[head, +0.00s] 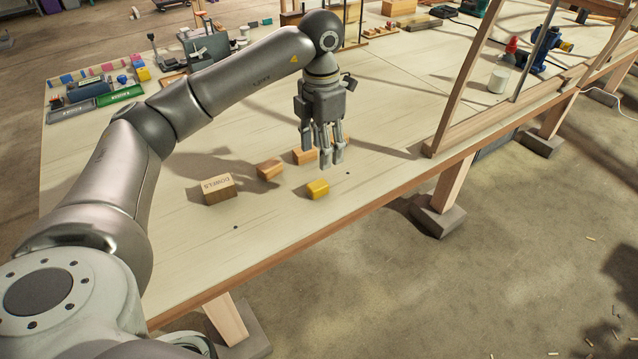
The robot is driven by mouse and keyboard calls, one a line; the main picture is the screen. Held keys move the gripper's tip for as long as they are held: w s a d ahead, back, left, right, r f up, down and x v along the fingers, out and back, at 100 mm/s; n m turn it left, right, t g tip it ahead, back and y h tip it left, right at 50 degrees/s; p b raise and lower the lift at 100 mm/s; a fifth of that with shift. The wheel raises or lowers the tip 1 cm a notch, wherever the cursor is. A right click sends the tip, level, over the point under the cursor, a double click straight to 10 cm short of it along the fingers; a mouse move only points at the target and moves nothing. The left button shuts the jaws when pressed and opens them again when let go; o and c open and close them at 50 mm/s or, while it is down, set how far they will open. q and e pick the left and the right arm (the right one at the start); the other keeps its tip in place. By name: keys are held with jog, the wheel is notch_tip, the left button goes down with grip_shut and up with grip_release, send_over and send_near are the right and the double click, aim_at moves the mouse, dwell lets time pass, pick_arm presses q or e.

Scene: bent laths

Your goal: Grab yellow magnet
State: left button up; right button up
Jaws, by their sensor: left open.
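A small yellow block (318,189), which looks like the yellow magnet, lies on the light wooden table (375,175) near its front edge. My left gripper (332,160) points down with its fingers apart and empty. In the head view its fingertips show just above and slightly right of the yellow block, and I see no contact. Another yellow piece (143,74) sits far back on the left among small coloured items. My right gripper is not in view.
The tabletop in front of the box is mostly clear.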

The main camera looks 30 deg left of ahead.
pick_arm(q)
jog(key=shift+s+a+f, duration=0.1)
jog(key=shift+a+f, duration=0.1)
jog(key=shift+f, duration=0.15)
send_over(318, 184)
notch_tip(318, 184, down, 4)
jog(key=shift+d+f+p, duration=0.1)
jog(key=shift+f+p, duration=0.1)
jog(key=shift+p, duration=0.15)
notch_tip(318, 184, down, 5)
jog(key=shift+s+r+p, duration=0.1)
jog(key=shift+p, duration=0.65)
jog(key=shift+f, duration=0.35)
jog(key=shift+c, duration=0.4)
jog(key=shift+r, duration=0.1)
grip_shut()
